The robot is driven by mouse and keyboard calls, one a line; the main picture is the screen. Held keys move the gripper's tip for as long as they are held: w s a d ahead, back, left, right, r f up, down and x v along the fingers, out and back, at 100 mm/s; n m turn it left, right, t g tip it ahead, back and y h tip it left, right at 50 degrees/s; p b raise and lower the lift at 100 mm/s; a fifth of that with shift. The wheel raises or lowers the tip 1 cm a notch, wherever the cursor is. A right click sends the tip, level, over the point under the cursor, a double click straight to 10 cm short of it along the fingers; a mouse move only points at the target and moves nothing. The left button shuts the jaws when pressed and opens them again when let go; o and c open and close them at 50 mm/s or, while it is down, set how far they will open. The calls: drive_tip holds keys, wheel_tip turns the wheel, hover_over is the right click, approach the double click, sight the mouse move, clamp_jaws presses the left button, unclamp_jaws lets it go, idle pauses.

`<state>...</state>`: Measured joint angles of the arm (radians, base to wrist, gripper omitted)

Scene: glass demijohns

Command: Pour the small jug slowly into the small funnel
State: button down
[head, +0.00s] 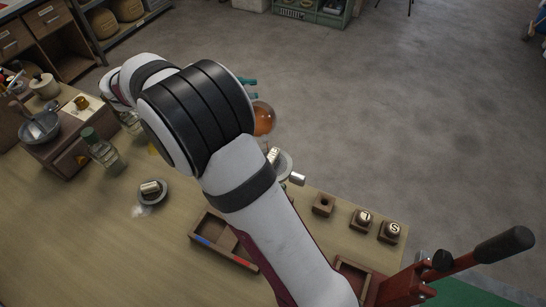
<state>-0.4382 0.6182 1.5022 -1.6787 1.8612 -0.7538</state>
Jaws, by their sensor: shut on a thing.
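My gripper (249,88) shows only as teal fingertips past the right side of my arm's black joint. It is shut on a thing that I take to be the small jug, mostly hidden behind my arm. A rounded glass vessel with amber contents (264,118) shows just below the fingertips, partly covered by the arm. I cannot tell whether this vessel is the jug itself or stands apart from it. I cannot make out the small funnel, nor any stream of liquid.
A dish (153,191) holds a labelled metal piece. A compartmented wooden tray (209,227), wooden blocks (323,205) and a red lever with black handle (503,245) lie in front and right.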

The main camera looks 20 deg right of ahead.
drive_tip(key=shift+s+r+m+t, duration=0.3)
drive_tip(key=shift+s+r+m, duration=0.1)
drive_tip(key=shift+r, duration=0.15)
drive_tip(key=shift+s+r+m+t, duration=0.3)
drive_tip(key=shift+r+m, duration=0.1)
drive_tip(key=shift+r, duration=0.15)
idle(1.0)
drive_tip(key=shift+s+d+r+m+t+b, duration=0.1)
drive_tip(key=shift+s+r+m+t+b, duration=0.3)
drive_tip(key=shift+s+r+m, duration=0.45)
idle(2.1)
drive_tip(key=w+f+n+g, duration=0.2)
drive_tip(key=w+f+n, duration=0.1)
drive_tip(key=shift+f, duration=0.35)
drive_tip(key=w+f+n+g+p, duration=0.3)
drive_tip(key=w+f, duration=0.4)
drive_tip(key=f, duration=0.3)
drive_tip(key=n+g, duration=0.1)
drive_tip(key=n, duration=0.1)
drive_tip(key=shift+a+f+n+g, duration=0.25)
drive_tip(key=shift+n+g, duration=0.05)
drive_tip(key=shift+n, duration=0.05)
